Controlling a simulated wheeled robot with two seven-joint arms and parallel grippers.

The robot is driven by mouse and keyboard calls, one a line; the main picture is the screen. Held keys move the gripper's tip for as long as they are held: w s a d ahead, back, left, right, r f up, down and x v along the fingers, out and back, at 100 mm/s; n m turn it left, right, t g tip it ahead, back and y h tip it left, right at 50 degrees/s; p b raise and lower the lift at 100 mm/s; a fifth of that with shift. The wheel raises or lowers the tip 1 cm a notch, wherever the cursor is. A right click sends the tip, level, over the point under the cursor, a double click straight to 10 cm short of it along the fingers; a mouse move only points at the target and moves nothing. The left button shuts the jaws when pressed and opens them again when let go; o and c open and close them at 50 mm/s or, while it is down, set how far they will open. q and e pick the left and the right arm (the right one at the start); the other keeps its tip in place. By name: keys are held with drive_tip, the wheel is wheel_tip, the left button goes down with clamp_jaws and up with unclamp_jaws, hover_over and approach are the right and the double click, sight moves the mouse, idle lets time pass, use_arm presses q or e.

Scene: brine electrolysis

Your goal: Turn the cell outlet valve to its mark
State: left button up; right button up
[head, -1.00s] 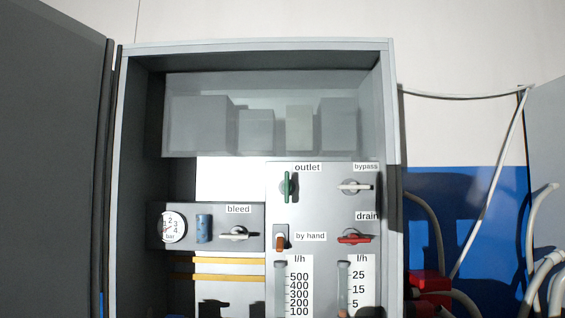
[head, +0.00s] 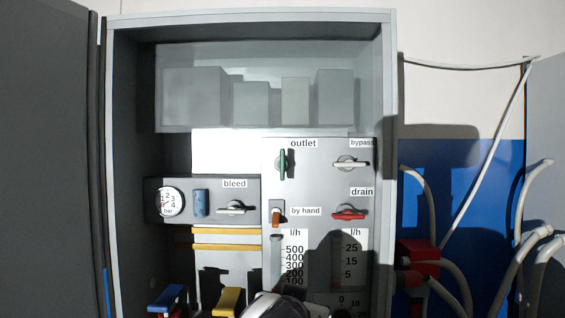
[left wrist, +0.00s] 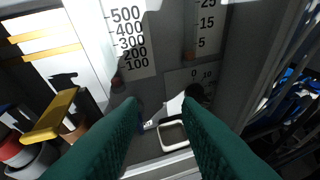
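The outlet valve (head: 283,163) has a green handle standing upright on the grey panel, beside the label "outlet" (head: 303,143). No mark can be made out at it. The head view shows a pale rounded part of my arm low in the middle, well below the valve. In the left wrist view my left gripper (left wrist: 160,104) has two dark green fingers spread apart with nothing between them. They are in front of the lower panel, below the flow scales, and the outlet valve is out of that view. My right gripper is in neither view.
Close to the outlet valve are the bypass handle (head: 351,164), red drain handle (head: 348,212) and orange by-hand lever (head: 276,216). The bleed valve (head: 236,207) and gauge (head: 168,202) are left. Blue (head: 167,298) and yellow (head: 227,301) handles stick out low. Hoses hang at right.

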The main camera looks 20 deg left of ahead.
use_arm(q)
wheel_tip(320, 180, up, 13)
drive_tip(key=n+t+y, duration=0.1)
drive_tip(key=t+y, duration=0.1)
drive_tip(key=n+t+y, duration=0.2)
drive_tip(key=n, duration=0.1)
approach(282, 162)
drive_tip(key=p+x, duration=0.8)
drive_tip(key=x, duration=0.1)
drive_tip(key=shift+w+r, duration=0.1)
drive_tip(key=shift+r, duration=0.05)
drive_tip(key=shift+w, duration=0.2)
clamp_jaws()
